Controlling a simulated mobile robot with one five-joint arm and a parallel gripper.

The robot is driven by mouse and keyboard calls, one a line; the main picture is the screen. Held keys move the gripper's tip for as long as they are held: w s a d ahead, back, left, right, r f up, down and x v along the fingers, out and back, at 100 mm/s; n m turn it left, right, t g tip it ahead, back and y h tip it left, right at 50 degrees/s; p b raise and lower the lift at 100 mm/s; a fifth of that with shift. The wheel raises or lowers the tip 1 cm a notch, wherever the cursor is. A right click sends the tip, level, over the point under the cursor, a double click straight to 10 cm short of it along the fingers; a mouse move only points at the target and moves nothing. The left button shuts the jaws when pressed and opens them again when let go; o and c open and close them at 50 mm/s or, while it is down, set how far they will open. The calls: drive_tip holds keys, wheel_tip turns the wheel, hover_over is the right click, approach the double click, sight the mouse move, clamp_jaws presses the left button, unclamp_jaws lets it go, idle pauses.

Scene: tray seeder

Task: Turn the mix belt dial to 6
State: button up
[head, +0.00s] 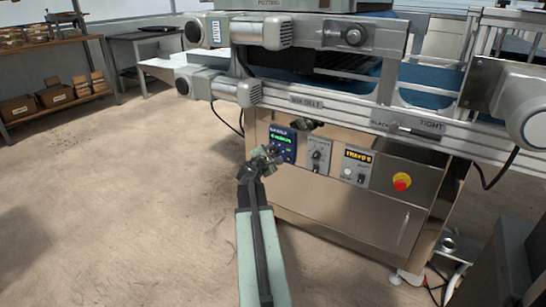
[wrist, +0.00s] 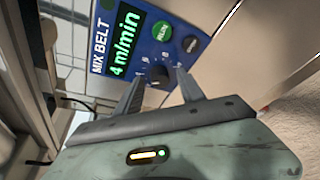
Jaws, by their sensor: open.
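The blue mix belt panel (wrist: 150,48) shows in the wrist view, tilted, with a green display (wrist: 124,43) that reads 4 m/min. Its dark round dial (wrist: 158,76) is below the display, with small scale marks around it that are too small to read. My gripper (wrist: 161,73) is open, with one finger on each side of the dial. I cannot tell whether the fingers touch it. In the head view, my gripper (head: 266,157) is at the lower left of the same panel (head: 284,138) and hides part of it, including the dial.
A green RUN button (wrist: 161,31) and a dark button (wrist: 190,44) sit beside the dial. To the right on the machine front are another dial panel (head: 318,156), a trays display (head: 358,155) and a red emergency stop (head: 402,181). The floor at left is clear.

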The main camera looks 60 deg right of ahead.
clamp_jaws()
drive_tip(key=shift+s, duration=0.1)
drive_tip(key=shift+a+f+m+t+b, duration=0.1)
drive_tip(key=shift+f+m+t+b, duration=0.2)
drive_tip(key=shift+m+b, duration=0.4)
drive_tip(key=m+t+h+b, duration=0.1)
drive_tip(key=m+b, duration=0.1)
drive_tip(key=shift+s+f+m, duration=0.1)
drive_tip(key=shift+m, duration=0.3)
drive_tip(key=m+h+b, duration=0.1)
drive_tip(key=m+b, duration=0.1)
drive_tip(key=shift+m+t, duration=0.4)
drive_tip(key=shift+m+h+b, duration=0.3)
drive_tip(key=shift+m+b, duration=0.45)
drive_tip(key=shift+m, duration=0.25)
